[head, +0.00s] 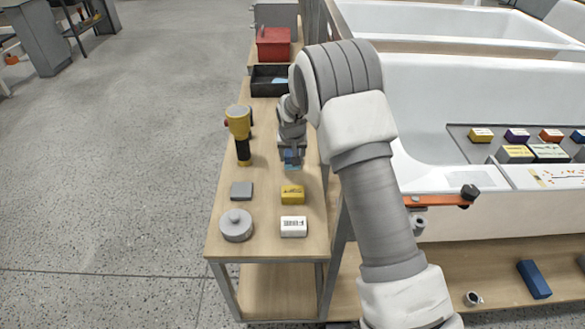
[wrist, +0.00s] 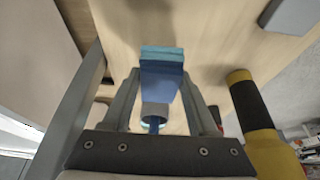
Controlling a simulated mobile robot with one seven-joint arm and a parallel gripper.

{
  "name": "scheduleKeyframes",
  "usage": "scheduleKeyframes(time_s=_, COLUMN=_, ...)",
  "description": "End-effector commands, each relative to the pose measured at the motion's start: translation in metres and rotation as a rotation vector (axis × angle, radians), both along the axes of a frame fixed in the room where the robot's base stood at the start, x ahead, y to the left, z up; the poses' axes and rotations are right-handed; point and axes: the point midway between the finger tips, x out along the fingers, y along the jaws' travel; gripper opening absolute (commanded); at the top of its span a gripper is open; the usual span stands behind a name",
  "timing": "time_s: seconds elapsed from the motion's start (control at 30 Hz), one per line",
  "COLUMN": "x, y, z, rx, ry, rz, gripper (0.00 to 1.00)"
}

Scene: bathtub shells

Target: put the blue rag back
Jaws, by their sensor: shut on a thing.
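The blue rag (wrist: 162,75) shows in the wrist view as a folded blue block with a lighter teal end. It sits between the two fingers of my gripper (wrist: 157,92), which is shut on it. In the head view my gripper (head: 291,150) points down over the wooden bench, and a bit of the blue rag (head: 291,160) shows below the fingers. I cannot tell whether the rag touches the bench top. A black tray (head: 268,88) stands behind my gripper on the bench, with something light blue in it.
A yellow and black tool (head: 239,133) stands left of my gripper. A red bin (head: 273,44) stands beyond the tray. White tubs are at right.

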Motion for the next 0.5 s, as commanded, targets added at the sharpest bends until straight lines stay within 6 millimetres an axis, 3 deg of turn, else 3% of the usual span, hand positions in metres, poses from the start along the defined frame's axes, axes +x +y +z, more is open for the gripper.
scheduleKeyframes(time_s=0.3, x=0.000, y=0.000, z=-0.039, rx=0.000, ry=0.000, rz=0.000, gripper=0.00)
scheduleKeyframes(time_s=0.5, x=0.001, y=0.000, z=-0.041, rx=0.001, ry=-0.002, rz=-0.001, gripper=0.00)
